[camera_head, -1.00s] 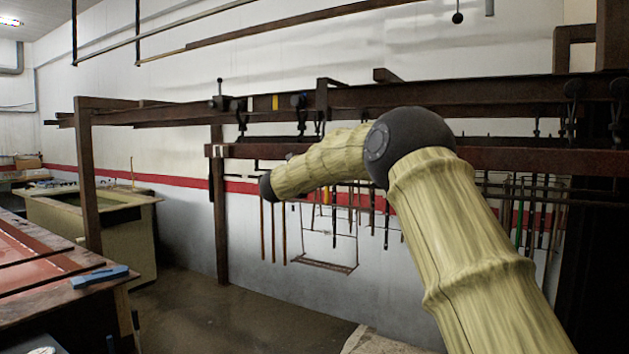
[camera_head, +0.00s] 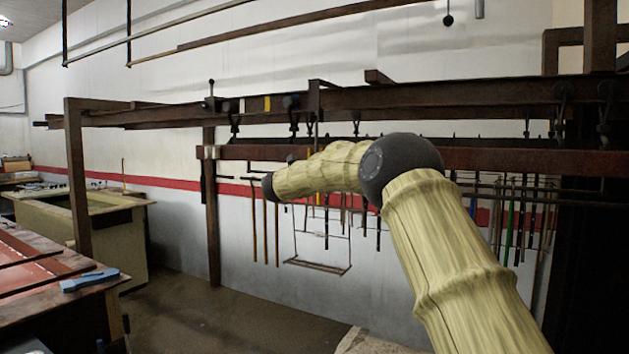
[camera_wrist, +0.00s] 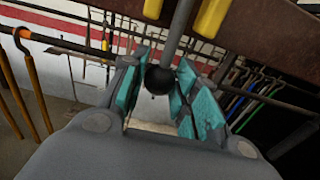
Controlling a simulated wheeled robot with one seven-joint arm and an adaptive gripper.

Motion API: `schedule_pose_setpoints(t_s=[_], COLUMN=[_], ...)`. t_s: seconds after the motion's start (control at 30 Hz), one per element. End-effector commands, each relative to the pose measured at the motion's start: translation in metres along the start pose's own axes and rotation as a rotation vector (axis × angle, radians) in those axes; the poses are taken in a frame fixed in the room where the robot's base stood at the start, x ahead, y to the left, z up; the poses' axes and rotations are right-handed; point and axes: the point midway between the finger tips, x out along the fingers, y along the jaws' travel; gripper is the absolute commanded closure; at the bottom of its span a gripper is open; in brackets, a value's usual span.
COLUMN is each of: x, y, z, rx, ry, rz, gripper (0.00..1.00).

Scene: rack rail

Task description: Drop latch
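In the wrist view a grey rod (camera_wrist: 181,30) comes down from the top and ends in a black ball knob (camera_wrist: 159,80). My gripper (camera_wrist: 160,95) has its two teal-padded fingers apart, one on each side of the knob. The knob appears in the gap between them; I cannot tell whether a pad touches it. In the head view my gripper is not clearly visible, and I cannot pick out this knob there.
A dark rail (camera_head: 400,97) runs across the rack, with a lower beam (camera_head: 520,160) below. Yellow parts (camera_wrist: 210,18) flank the rod. Hooked rods (camera_wrist: 32,85) and a hanging wire frame (camera_head: 318,265) are nearby. A bench (camera_head: 62,305) stands left; the floor between is clear.

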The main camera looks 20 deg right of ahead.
Motion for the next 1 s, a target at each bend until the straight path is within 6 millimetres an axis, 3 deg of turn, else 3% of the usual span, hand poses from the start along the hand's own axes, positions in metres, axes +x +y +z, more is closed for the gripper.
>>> schedule_pose_setpoints(t_s=[0.03, 0.1, 0.13, 0.47, 1.0], x=[0.0, 0.0, 0.0, -0.002, -0.049], y=[-0.001, -0.001, 0.0, 0.0, 0.0], z=[0.001, 0.0, 0.0, -0.001, -0.004], rx=[0.001, 0.0, 0.0, 0.001, 0.001], ry=[0.0, 0.0, 0.0, 0.0, 0.0], rz=[-0.001, -0.001, -0.001, 0.0, 0.0], gripper=[0.57, 0.45, 0.43, 0.43, 0.43])
